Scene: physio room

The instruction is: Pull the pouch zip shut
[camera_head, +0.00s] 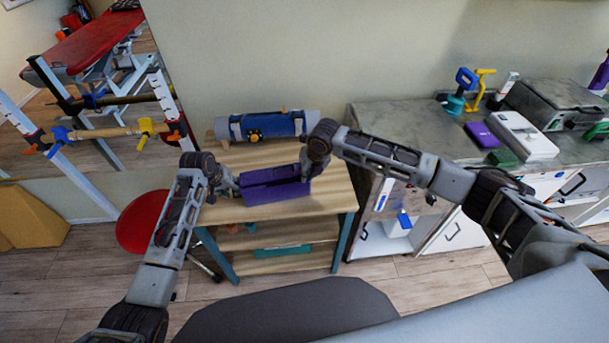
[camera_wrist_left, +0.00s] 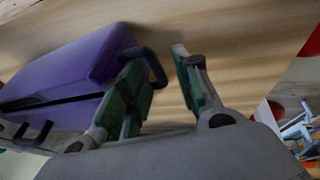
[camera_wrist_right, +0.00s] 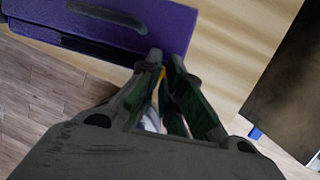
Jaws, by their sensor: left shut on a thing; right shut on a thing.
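The purple pouch (camera_head: 275,194) lies on the wooden table, its length running left to right. In the left wrist view, a dark zip line (camera_wrist_left: 58,100) runs along the pouch (camera_wrist_left: 80,66). My left gripper (camera_head: 236,185) is at the pouch's left end, shut on the dark end loop (camera_wrist_left: 152,66); its fingers look apart in that view. My right gripper (camera_head: 307,172) is at the pouch's right end. Its fingers are close together around a small yellow piece (camera_wrist_right: 161,74), apparently the zip pull, mostly hidden.
A blue and grey roll (camera_head: 268,125) lies at the back of the wooden table (camera_head: 325,197), near the wall. A red stool (camera_head: 143,222) stands to the left. A grey counter (camera_head: 400,117) with several items stands to the right. The table's front strip is clear.

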